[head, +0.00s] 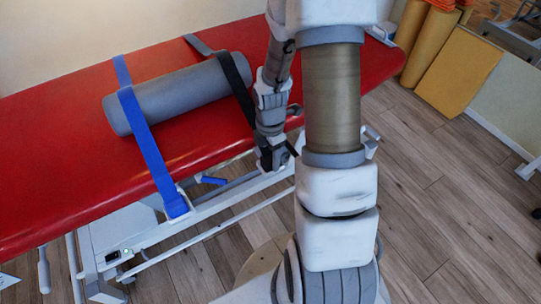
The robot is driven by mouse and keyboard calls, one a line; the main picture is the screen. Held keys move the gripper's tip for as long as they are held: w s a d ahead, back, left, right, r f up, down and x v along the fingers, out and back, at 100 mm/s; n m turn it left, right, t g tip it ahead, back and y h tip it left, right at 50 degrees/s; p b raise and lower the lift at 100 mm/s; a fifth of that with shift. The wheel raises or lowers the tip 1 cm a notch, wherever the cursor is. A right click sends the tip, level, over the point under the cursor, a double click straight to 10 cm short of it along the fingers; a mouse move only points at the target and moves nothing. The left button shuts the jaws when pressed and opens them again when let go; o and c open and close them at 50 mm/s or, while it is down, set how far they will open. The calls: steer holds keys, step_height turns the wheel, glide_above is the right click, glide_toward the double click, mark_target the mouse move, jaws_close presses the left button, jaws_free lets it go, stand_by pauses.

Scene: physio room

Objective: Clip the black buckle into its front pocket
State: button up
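A black strap (236,80) runs over the right part of a grey roll (190,92) and down toward the front edge of the red couch (60,150). Its lower end passes behind my arm, and I cannot make out the black buckle for certain. My gripper (273,158) points down at the couch's front edge, right beside the strap's lower end. A thin black piece shows beside the gripper's right side. The fingers are too small and overlapped to tell whether they are open or hold anything. The black strap's front pocket is not distinguishable.
A blue strap (150,145) crosses the roll's left part and hangs to the front edge, ending at the white frame (225,198). Orange rolls and mats (430,45) stand at the back right. The wooden floor (440,200) on the right is mostly clear.

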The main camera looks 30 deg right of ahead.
steer(key=o, duration=0.3)
steer(key=shift+o, duration=0.2)
step_height(320, 180, up, 18)
steer(key=p, duration=0.6)
steer(key=shift+f+p, duration=0.25)
steer(key=shift+p, duration=0.05)
